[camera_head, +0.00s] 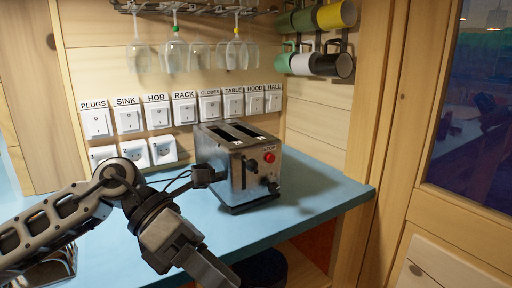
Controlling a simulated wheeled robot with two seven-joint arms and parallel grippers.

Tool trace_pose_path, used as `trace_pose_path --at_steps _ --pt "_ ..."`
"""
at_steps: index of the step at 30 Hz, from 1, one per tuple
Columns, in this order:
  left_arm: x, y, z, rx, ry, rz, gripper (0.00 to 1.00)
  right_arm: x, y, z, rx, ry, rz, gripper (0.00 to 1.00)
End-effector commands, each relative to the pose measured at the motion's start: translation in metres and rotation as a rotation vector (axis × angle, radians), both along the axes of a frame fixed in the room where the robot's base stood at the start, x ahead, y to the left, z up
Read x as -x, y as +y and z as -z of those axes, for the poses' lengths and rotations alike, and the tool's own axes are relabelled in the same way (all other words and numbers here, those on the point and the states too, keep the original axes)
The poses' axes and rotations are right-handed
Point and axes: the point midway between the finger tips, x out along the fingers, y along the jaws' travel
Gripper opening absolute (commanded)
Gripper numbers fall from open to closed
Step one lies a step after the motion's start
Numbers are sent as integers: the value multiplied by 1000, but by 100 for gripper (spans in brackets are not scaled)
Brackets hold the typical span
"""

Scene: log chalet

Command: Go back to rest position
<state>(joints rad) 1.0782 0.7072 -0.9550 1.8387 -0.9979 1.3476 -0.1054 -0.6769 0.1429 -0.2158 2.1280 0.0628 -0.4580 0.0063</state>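My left arm comes in from the left over the blue counter (313,192). My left gripper (205,268) points down and to the right, in front of the toaster at the counter's near edge. Its fingertips are seen from behind and above, so I cannot tell whether they are open or shut. No held object shows at it. My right gripper is not in view.
A metal toaster (238,181) with a red button stands on the counter, right behind my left wrist. Labelled switches (129,119) line the wall. Glasses (174,54) and mugs (301,64) hang above. A metal rack (50,268) is at lower left. The counter's right end is clear.

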Motion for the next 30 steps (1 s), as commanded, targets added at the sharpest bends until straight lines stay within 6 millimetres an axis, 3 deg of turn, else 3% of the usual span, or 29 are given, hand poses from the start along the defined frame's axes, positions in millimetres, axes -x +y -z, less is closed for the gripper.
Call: trace_pose_path --at_steps 1,3,6,9,12,14,17,19,24,26,27,30 --pt "12 -22 0 134 113 -24 100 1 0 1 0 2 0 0" --pt "19 -44 -11 320 272 -93 100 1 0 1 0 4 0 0" --pt "15 -60 -26 562 522 -230 100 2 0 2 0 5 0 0" --pt "-4 -58 -30 770 792 -411 100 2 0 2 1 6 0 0" --pt "-30 -42 -15 939 1077 -629 100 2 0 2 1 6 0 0" --pt "-45 -27 7 1020 1253 -777 100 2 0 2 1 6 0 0" --pt "-60 4 61 1119 1547 -1048 100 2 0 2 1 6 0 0" --pt "-59 27 109 1157 1754 -1252 100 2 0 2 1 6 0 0" --pt "-17 69 217 1146 2148 -1687 100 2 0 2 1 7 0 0" --pt "4 78 244 1123 2251 -1805 100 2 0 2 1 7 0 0" --pt "17 83 259 -1083 -2263 1839 100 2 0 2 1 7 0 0" --pt "43 91 285 -956 -2167 1800 100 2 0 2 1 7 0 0"
